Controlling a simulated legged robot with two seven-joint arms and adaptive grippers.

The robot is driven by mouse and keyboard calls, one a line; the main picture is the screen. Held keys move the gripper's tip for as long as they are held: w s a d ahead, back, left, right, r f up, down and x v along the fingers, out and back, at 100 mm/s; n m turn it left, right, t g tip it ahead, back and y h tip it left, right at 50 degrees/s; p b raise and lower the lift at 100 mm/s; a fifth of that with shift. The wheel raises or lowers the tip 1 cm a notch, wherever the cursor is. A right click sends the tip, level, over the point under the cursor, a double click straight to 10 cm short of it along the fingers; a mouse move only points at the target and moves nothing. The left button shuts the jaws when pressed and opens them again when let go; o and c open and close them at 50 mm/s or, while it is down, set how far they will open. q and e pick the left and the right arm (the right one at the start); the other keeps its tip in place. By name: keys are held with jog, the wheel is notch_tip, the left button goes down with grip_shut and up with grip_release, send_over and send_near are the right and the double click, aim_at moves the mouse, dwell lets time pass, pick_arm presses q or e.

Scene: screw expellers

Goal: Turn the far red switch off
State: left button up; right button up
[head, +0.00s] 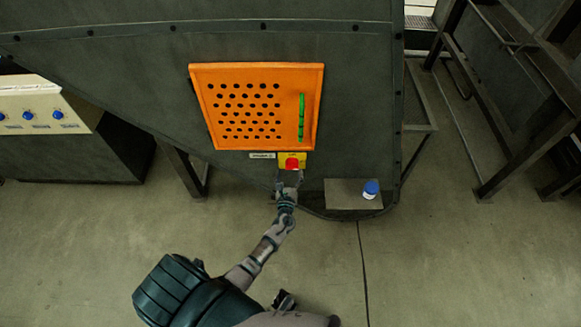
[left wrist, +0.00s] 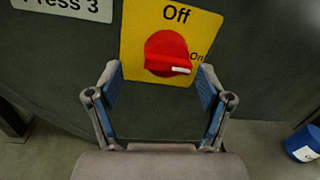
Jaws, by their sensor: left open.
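A red rotary switch (head: 292,163) sits on a yellow plate (head: 284,155) just below the orange panel. In the left wrist view the red knob (left wrist: 167,53) has a white mark at its right, on the "On" side; "Off" is printed above it on the yellow plate (left wrist: 135,35). My left gripper (head: 289,178) is just below the switch in the head view. In the left wrist view its open fingers (left wrist: 160,75) stand left and right of the knob's lower part, with nothing held. I cannot tell whether they touch the knob. My right gripper is not in view.
The orange perforated panel (head: 212,85) with a green handle (head: 301,118) is on the dark machine above the switch. A small ledge (head: 345,197) with a blue-lidded container (head: 371,189) is to the right. A pale console (head: 40,105) stands left. Floor is open below.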

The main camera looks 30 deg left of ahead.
aim_at(293, 166)
pick_arm(q)
jog(key=shift+x, duration=1.25)
jog(key=shift+w+d, duration=0.15)
jog(key=shift+w, duration=0.2)
jog(key=shift+w+d+r, duration=0.15)
jog(key=shift+d+r, duration=0.05)
jog(key=shift+d, duration=0.05)
jog(key=shift+a+f, duration=0.15)
jog(key=shift+a, duration=0.25)
jog(key=c, duration=1.1)
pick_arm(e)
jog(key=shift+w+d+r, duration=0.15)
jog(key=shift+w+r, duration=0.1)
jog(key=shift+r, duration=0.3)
pick_arm(q)
jog(key=shift+d+b, duration=0.1)
jog(key=shift+b, duration=0.25)
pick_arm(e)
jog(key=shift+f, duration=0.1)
